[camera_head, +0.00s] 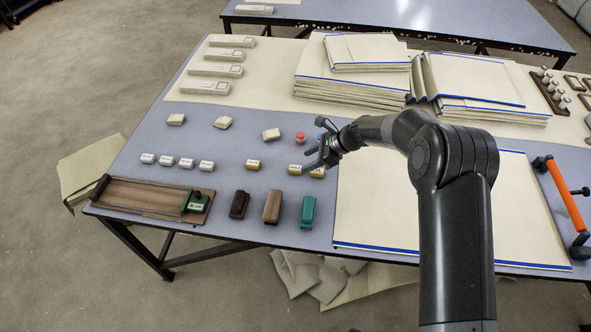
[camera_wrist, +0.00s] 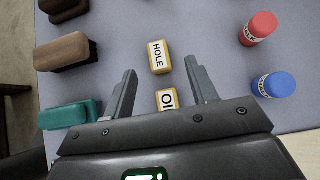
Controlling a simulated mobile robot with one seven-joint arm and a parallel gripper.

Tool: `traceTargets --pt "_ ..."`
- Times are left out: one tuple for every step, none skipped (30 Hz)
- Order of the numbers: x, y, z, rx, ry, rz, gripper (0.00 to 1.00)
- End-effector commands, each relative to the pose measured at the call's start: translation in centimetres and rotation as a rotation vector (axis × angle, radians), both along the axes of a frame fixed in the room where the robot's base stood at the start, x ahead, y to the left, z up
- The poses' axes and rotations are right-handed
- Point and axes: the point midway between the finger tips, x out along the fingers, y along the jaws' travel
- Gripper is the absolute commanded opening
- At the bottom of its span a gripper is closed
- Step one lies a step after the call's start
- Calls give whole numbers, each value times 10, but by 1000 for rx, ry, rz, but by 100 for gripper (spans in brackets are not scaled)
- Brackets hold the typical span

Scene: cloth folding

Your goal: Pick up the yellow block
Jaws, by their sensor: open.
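Several small yellow blocks with white labels lie on the table. In the head view, one yellow block (camera_head: 253,164) lies apart on the left. Another (camera_head: 295,169) and a third (camera_head: 317,173) lie close together by my gripper (camera_head: 307,161), which partly covers the third. In the wrist view, my gripper (camera_wrist: 160,68) is open and empty. A yellow block labelled "HOLE" (camera_wrist: 160,57) lies just past the fingertips. A second yellow block (camera_wrist: 168,98), its label partly hidden, lies between the fingers as seen from above. My gripper body cuts off its lower end.
A red cylinder (camera_wrist: 259,28) and a blue cylinder (camera_wrist: 275,85) stand right of the fingers in the wrist view. Large cloth-like sheets (camera_head: 375,205) lie to the right.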

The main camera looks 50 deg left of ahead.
Motion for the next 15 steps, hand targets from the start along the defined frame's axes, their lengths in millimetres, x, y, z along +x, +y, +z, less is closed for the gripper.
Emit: traceTargets --pt "-1 2 -2 1 -1 0 53" --pt "-2 2 -4 1 -1 0 53" --pt "-4 3 -6 1 0 1 53" --pt "-5 4 -8 1 0 1 53" --pt "-7 5 -10 1 0 1 53" --pt "-10 7 -15 0 0 1 53" --pt "-13 9 -18 -1 -1 1 53" --pt "-15 10 -21 -1 -1 1 53" --pt "-18 13 -27 -1 0 1 53" --pt "-21 15 -30 -2 0 1 53" --pt "-23 17 -34 -2 0 1 53" --pt "-25 20 -37 -2 -1 1 53" --pt "-26 21 -38 -2 -2 0 53" --pt "-27 22 -40 -2 -3 -1 53" --pt "-27 23 -41 -1 -3 -1 53"
